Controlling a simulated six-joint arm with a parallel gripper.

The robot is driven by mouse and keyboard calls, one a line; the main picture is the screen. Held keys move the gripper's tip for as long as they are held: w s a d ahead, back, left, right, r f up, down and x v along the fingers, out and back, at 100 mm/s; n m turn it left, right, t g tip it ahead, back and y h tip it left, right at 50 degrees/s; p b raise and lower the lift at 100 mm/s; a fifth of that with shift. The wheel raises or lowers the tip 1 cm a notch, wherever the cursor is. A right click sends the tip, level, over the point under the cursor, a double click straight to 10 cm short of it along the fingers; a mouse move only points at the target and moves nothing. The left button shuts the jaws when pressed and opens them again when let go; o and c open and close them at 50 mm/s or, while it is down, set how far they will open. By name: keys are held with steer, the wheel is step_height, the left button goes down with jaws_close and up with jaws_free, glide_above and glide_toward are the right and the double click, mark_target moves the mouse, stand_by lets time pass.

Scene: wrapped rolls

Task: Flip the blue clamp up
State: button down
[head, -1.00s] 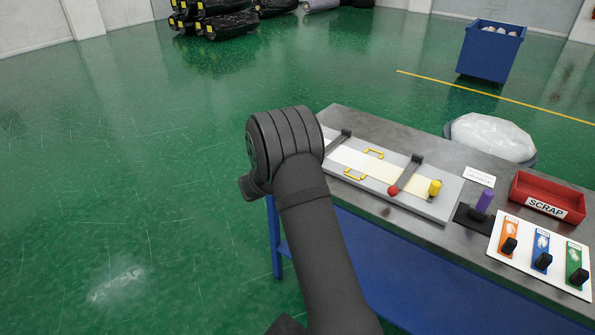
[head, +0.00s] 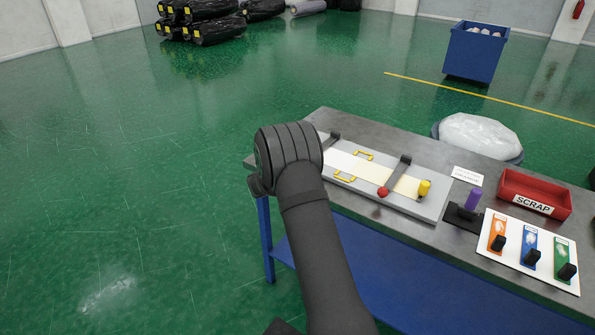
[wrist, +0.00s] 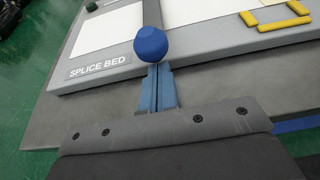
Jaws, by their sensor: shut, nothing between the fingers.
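The blue clamp's round knob (wrist: 151,45) shows in the wrist view at the near edge of the grey splice bed (wrist: 185,60). In the head view my arm hides this knob. A dark clamp bar (head: 333,138) shows at the bed's left end; its exact pose is unclear. My gripper (wrist: 157,68) is shut and empty, its fingertips just below the blue knob in the wrist picture, very close to it. I cannot tell if they touch. The other clamp, with a red knob (head: 383,191), lies across the bed's right part.
The bed also carries yellow handles (head: 345,176) and a yellow knob (head: 424,187). To the right on the bench (head: 400,235) are a purple handle (head: 473,199), a red scrap tray (head: 533,194) and a switch panel (head: 528,250). Floor left of the bench is clear.

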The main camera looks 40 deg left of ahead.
steer(key=shift+r, duration=0.7)
steer(key=w+r, duration=0.1)
steer(key=r, duration=0.3)
steer(key=w+r, duration=0.1)
steer(key=r, duration=0.3)
steer(key=w+r, duration=0.1)
steer(key=r, duration=0.3)
steer(key=shift+w+r, duration=0.15)
steer(key=shift+w, duration=0.2)
steer(key=w+r+g, duration=0.1)
steer(key=w+r, duration=1)
steer(key=w, duration=0.4)
steer(key=shift+w+r+g, duration=0.2)
steer(key=shift+r+g, duration=0.1)
steer(key=shift+r, duration=0.1)
steer(key=v, duration=1.7)
